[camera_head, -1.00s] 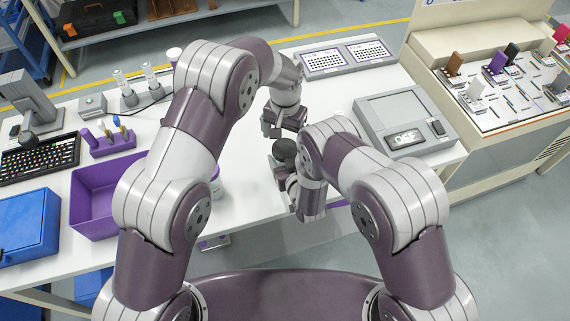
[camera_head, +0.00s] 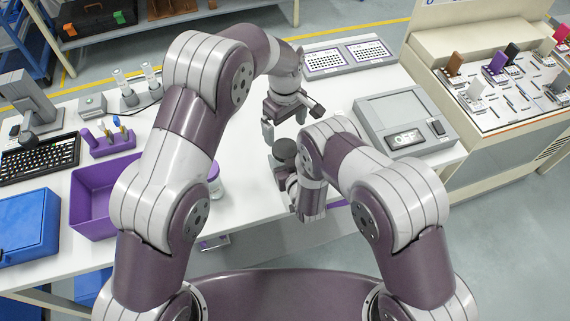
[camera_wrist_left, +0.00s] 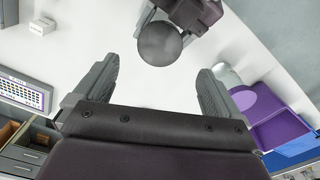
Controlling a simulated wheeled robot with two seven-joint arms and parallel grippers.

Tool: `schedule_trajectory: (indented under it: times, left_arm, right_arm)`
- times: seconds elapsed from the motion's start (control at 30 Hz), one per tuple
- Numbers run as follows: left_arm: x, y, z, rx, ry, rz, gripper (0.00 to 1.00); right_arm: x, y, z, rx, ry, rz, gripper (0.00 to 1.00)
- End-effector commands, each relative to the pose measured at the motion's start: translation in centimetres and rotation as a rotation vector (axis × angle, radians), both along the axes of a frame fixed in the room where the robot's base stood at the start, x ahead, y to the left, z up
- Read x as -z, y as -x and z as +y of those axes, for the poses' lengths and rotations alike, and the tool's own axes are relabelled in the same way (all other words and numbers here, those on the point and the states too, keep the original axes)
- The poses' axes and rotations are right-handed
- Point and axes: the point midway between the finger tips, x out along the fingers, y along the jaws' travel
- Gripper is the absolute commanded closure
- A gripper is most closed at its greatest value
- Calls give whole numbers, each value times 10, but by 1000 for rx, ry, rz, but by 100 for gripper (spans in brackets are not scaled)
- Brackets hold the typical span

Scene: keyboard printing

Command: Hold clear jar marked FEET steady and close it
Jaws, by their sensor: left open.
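A jar with a round dark grey top (camera_head: 284,150) stands near the front edge of the white table; its top also shows in the left wrist view (camera_wrist_left: 160,44). Its clear wall and any FEET marking are hidden from above. My right gripper (camera_head: 279,168) is at the jar, with fingers on both sides of it, and appears shut on it; its fingertips are partly hidden. My left gripper (camera_head: 285,125) is open and empty above and just beyond the jar. In the left wrist view its two fingers (camera_wrist_left: 156,90) are wide apart, with the jar top beyond them.
Another clear jar (camera_head: 215,181) stands to the left, partly behind my left arm. A purple bin (camera_head: 91,205), a blue box (camera_head: 28,228) and a keyboard (camera_head: 40,158) are farther left. A grey device (camera_head: 405,122) is at the right.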

Motion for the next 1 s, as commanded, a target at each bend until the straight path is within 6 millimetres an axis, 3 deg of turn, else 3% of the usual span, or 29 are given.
schedule_trajectory:
  times: [0.27,0.7,1.0]
  left_arm:
    - [5,0,0,3,-1,2,2]
    - [69,0,0,5,0,1,2]
    - [81,0,0,5,0,0,2]
  right_arm:
    - [0,0,0,0,0,-1,100]
    - [0,0,0,0,0,-1,100]
    - [0,0,0,0,0,-1,100]
